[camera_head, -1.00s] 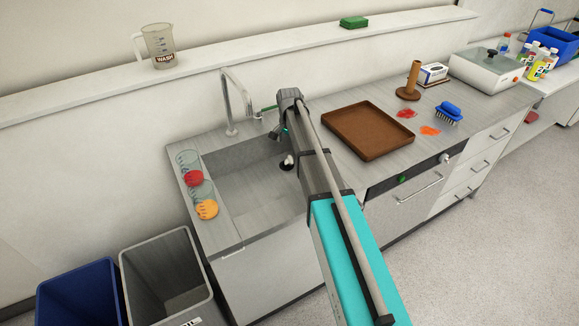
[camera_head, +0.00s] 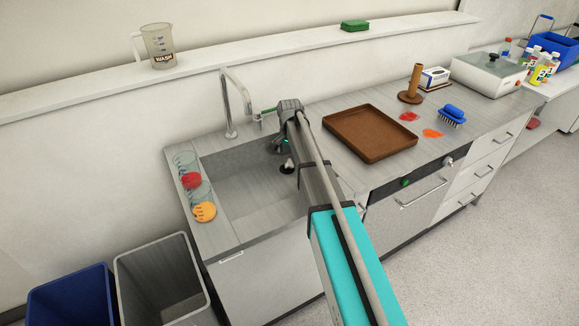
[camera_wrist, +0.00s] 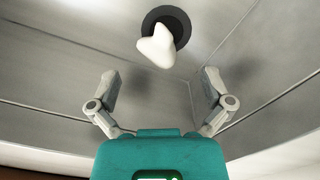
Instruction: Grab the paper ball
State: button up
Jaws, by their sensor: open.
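The paper ball (camera_wrist: 156,47) is a white crumpled lump. In the wrist view it lies at the dark round drain (camera_wrist: 172,22) in the sink floor, partly covering it. In the head view the paper ball (camera_head: 286,167) is a small white spot low in the sink basin (camera_head: 243,188), beside my arm. My gripper (camera_wrist: 157,85) is open in the wrist view, with its two fingers wide apart and nothing between them. The ball is beyond the fingertips, roughly centred between them. In the head view my arm hides part of the basin, and the fingers are hard to make out.
The faucet (camera_head: 236,105) stands at the sink's back edge. Glass dishes with a red disc (camera_head: 191,180) and an orange disc (camera_head: 204,211) lie on the left ledge. A brown tray (camera_head: 370,157) sits right of the sink. Grey (camera_head: 150,250) and blue bins (camera_head: 72,290) stand front left.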

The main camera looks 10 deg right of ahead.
aim_at(289, 161)
jog(key=shift+f, duration=0.1)
jog(key=shift+s+a+f+b, duration=0.1)
jog(key=shift+s+f+b, duration=0.05)
jog(key=shift+f+b, duration=2.45)
jog(key=shift+r, duration=0.1)
jog(key=shift+c, duration=0.3)
jog(key=c, duration=0.9)
